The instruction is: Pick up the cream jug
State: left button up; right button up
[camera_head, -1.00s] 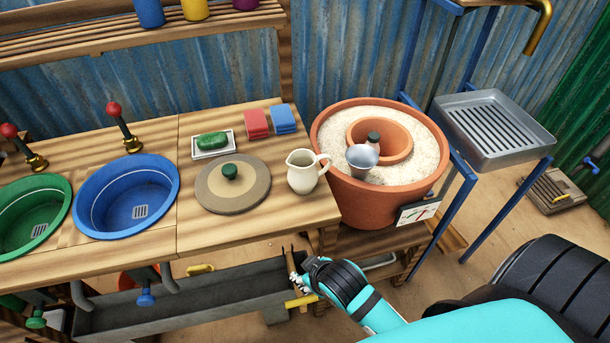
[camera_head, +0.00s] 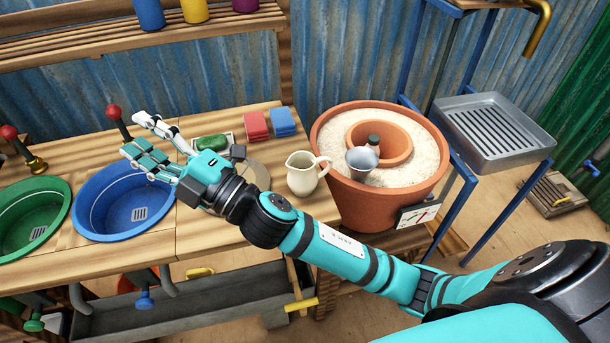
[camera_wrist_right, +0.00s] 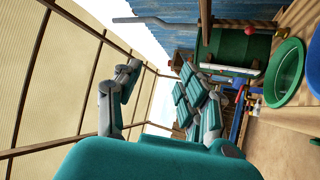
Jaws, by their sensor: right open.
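The cream jug (camera_head: 302,174) stands upright near the right end of the wooden counter (camera_head: 210,236), its handle on the right side. My right gripper (camera_head: 133,133) is open and empty. It is above the blue basin, well to the left of the jug, with its fingers pointing left, away from the jug. My right forearm crosses the counter just in front of the jug. The right wrist view shows the open fingers (camera_wrist_right: 160,95) with nothing between them; the jug is not in that view. My left gripper is not in view.
A terracotta pot (camera_head: 365,205) with a metal cup (camera_head: 362,161) stands close right of the jug. Red (camera_head: 255,125) and blue (camera_head: 284,121) sponges lie behind it.

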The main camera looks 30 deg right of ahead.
jog(key=s+a+r+n+g+y, duration=0.1)
jog(key=s+a+n+g+y, duration=0.3)
jog(key=n+g, duration=0.4)
jog(key=s+a+r+n+g+y, duration=0.2)
jog(key=s+a+n+g+y, duration=0.15)
jog(key=a+n+g, duration=0.45)
jog(key=n+g+h, duration=0.3)
jog(key=n+h, duration=1.2)
jog(key=h, duration=1.1)
send_near(327, 159)
jog(key=x, duration=0.3)
jog(key=p+x, duration=0.1)
jog(key=shift+w+f, duration=0.25)
jog(key=shift+w, duration=0.1)
jog(key=shift+d+f, duration=0.2)
jog(key=shift+f, duration=0.3)
jog(key=p+x, duration=0.1)
jog(key=x, duration=0.3)
jog(key=shift+s+d, duration=0.15)
jog(key=shift+d, duration=0.05)
jog(key=shift+d+f, duration=0.15)
jog(key=shift+f, duration=0.3)
